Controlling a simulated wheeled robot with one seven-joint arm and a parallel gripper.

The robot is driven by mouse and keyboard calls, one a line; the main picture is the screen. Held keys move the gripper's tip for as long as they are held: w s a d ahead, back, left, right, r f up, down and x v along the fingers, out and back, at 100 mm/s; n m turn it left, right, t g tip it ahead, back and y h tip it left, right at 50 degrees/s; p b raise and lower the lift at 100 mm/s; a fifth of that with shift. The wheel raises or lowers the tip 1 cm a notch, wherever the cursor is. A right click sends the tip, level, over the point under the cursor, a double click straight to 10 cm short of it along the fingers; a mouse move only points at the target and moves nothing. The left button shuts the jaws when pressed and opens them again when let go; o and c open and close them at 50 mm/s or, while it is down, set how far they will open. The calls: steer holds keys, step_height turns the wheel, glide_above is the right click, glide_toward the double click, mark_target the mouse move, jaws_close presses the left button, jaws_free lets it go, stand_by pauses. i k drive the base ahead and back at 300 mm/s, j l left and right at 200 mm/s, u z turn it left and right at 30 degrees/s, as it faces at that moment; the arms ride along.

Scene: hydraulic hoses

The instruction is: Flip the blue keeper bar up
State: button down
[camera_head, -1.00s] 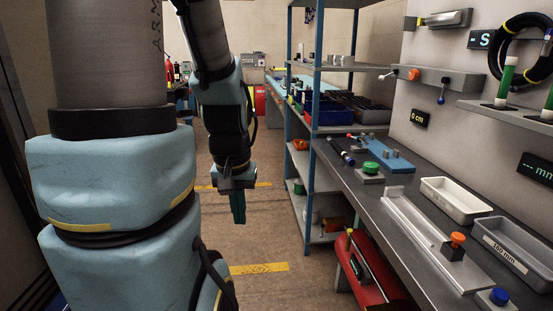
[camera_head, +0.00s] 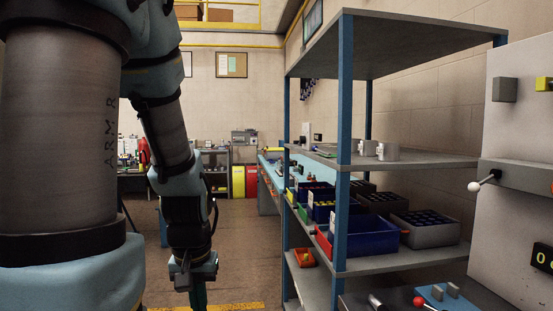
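My gripper (camera_head: 198,294) hangs down at the lower left of the head view, over the floor and away from the bench. Its fingertips are cut off by the bottom edge, so its opening does not show. I cannot make out a blue keeper bar with certainty. A blue fixture (camera_head: 447,297) with grey blocks and a red knob lies on the bench at the bottom right, partly cut off. A grey wall unit (camera_head: 525,178) with a white-ball lever (camera_head: 477,187) sits at the right edge, also cut off.
A blue-post shelf rack (camera_head: 343,200) stands right of centre, holding blue bins (camera_head: 365,238) and grey trays (camera_head: 430,228). A pale panel (camera_head: 513,125) is at the right. The aisle floor (camera_head: 245,260) between my arm and the rack is clear.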

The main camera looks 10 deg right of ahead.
mark_target(315, 149)
steer(key=i+l+u, duration=0.15)
steer(key=i+u, duration=0.2)
steer(key=i, duration=0.15)
steer(key=i+l+u, duration=0.35)
steer(key=i, duration=0.15)
